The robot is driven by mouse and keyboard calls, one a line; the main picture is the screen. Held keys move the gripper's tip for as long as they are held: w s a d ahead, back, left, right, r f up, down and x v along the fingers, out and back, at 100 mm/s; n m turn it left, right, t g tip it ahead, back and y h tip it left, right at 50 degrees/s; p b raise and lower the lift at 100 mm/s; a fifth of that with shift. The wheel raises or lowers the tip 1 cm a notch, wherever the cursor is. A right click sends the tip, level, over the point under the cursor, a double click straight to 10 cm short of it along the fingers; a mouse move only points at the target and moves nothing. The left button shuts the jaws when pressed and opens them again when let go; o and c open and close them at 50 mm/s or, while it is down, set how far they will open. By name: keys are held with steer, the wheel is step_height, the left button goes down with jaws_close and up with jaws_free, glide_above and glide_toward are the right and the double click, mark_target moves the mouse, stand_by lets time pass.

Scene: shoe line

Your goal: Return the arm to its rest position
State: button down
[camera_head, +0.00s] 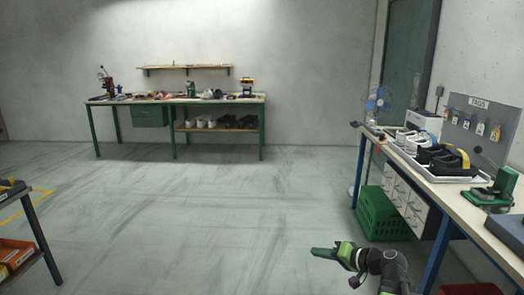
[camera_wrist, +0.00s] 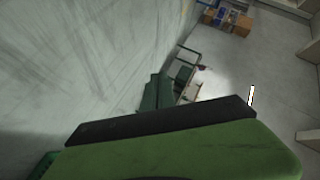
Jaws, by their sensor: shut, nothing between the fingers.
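My gripper (camera_head: 324,253) is at the lower right of the head view, held over the open floor with its green fingers pointing left. The fingers are together with nothing between them. My dark arm behind it runs down out of the bottom edge. In the wrist view my gripper (camera_wrist: 165,140) fills the lower part as a large green and black shape, seen from close up. Its fingertips cannot be told apart there.
A long workbench (camera_head: 470,203) with shoes on a tray stands at the right. A green crate (camera_head: 382,215) is on the floor beside it. Another bench (camera_head: 215,100) stands by the far wall. A table with orange bins (camera_head: 14,254) is at the left edge. The middle floor (camera_head: 190,210) is clear.

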steer(key=s+a+f+n+g+h, duration=0.2)
steer(key=s+a+f+g, duration=0.2)
steer(key=a+f, duration=0.3)
steer(key=s+a+f+n+g+h, duration=0.25)
steer(key=s+a+f+g, duration=0.2)
steer(key=a, duration=0.45)
steer(key=s+d+f+h, duration=0.3)
steer(key=d+h, duration=0.2)
steer(key=d, duration=0.4)
step_height(320, 180, up, 18)
steer(key=m+g+p, duration=0.1)
steer(key=p, duration=1.7)
steer(key=shift+s+d+m, duration=0.3)
steer(key=shift+d+m, duration=0.05)
steer(key=shift+f, duration=0.1)
